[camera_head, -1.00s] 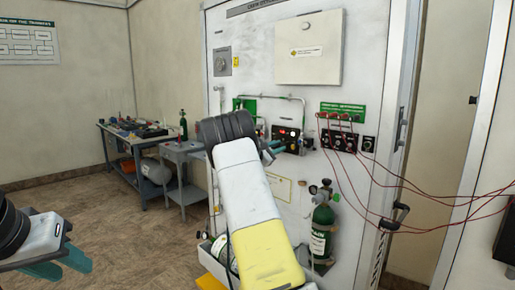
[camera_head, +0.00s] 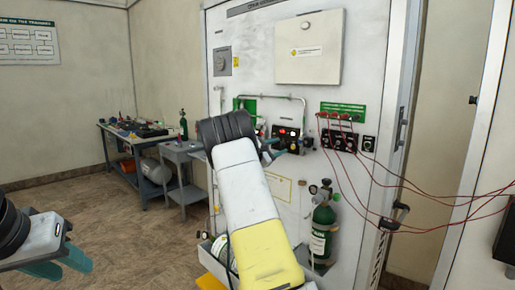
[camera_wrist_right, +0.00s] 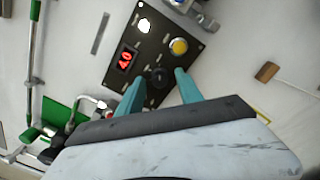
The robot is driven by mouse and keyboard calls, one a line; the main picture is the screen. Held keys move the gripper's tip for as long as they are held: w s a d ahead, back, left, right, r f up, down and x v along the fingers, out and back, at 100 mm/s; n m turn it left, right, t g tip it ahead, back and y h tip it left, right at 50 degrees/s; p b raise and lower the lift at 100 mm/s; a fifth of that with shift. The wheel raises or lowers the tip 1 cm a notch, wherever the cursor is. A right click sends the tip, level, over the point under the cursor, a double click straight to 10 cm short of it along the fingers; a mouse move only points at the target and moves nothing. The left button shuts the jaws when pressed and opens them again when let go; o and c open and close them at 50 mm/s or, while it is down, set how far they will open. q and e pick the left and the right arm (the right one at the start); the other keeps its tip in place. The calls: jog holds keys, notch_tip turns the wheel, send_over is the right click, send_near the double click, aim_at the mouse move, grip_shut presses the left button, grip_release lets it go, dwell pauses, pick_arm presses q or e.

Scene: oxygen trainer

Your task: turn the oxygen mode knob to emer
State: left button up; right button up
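The oxygen control panel (camera_head: 288,134) is a small black plate on the white trainer board, partly hidden by my right arm in the head view. In the right wrist view the panel (camera_wrist_right: 145,60) shows a red lit display, a white light, a yellow round part and a dark round knob (camera_wrist_right: 159,76). The knob lies between the teal fingertips of my right gripper (camera_wrist_right: 158,80), which are apart. I cannot tell whether they touch it, and its lettering is too small to read. My left gripper (camera_head: 60,264) is at the lower left, far from the board, with its fingers apart.
A second black panel (camera_head: 338,141) with red cables stands right of the oxygen panel. A green cylinder (camera_head: 322,229) is mounted lower on the board. A workbench (camera_head: 125,145) stands at the back left.

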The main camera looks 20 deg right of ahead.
jog(key=v, duration=0.7)
jog(key=shift+a, duration=0.35)
jog(key=shift+s, duration=0.15)
